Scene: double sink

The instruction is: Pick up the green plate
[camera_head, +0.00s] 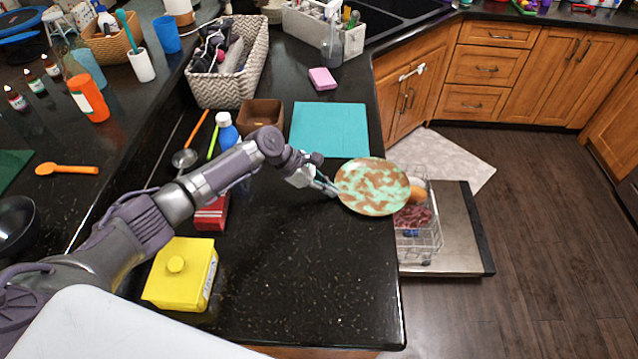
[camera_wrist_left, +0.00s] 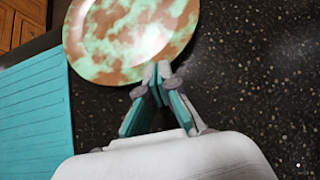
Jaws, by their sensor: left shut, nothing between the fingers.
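The green plate (camera_head: 372,187), mottled green and brown, is at the right edge of the black counter, and its right side reaches past that edge in the head view. My left gripper (camera_head: 333,190) is at the plate's left rim, with its fingers shut and nothing between them. In the left wrist view, the shut fingertips (camera_wrist_left: 158,72) meet at the rim of the plate (camera_wrist_left: 130,35); I cannot tell whether they touch it. My right gripper is not in view.
A teal board (camera_head: 329,129) lies behind the plate. A wire basket (camera_head: 420,240) is below the counter edge. The front counter (camera_head: 310,290) is clear.

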